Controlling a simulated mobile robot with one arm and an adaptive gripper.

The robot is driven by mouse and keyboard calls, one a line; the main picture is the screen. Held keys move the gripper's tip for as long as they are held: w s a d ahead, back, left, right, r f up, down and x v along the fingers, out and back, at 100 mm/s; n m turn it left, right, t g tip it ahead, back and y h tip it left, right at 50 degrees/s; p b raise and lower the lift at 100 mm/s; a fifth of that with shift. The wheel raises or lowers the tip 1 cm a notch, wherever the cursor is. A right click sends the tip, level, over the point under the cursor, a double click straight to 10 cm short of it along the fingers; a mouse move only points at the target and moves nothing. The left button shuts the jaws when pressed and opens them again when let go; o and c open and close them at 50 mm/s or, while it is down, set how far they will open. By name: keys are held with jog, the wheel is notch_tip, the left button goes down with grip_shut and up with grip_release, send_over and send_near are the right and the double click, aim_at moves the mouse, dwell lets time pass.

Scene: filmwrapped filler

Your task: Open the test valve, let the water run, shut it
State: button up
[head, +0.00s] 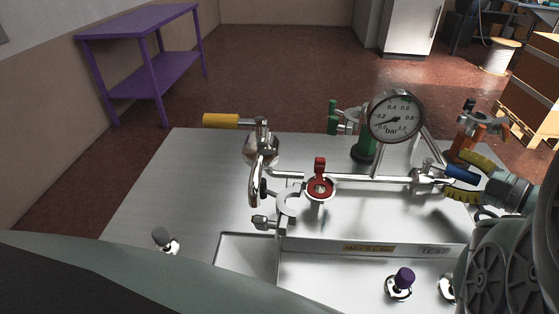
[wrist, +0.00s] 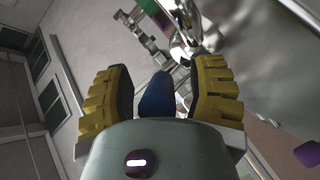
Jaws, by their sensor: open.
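A blue valve lever (head: 462,174) sits on the pipe at the right of the metal bench, above a plate marked TEST (head: 434,251). My gripper (head: 469,177) is open, its yellow fingers on either side of the blue lever. In the wrist view the blue lever (wrist: 157,97) lies between the open fingers (wrist: 162,78), with gaps on both sides. Whether the lever touches a finger is hard to tell. The chrome pipe and valve body (wrist: 182,45) are ahead of the fingers. I see no running water in either view.
A pressure gauge (head: 397,117) has its needle low on the scale. A yellow-handled valve (head: 221,120), a red-handled valve (head: 320,166), a green-handled valve (head: 332,117) and a purple knob (head: 404,278) stand around the pipework. The bench's left part (head: 165,190) is mostly clear.

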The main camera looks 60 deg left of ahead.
aim_at(483, 183)
jog(key=v, duration=0.7)
jog(key=shift+d+r, duration=0.1)
jog(key=shift+d, duration=0.2)
dwell(2.9)
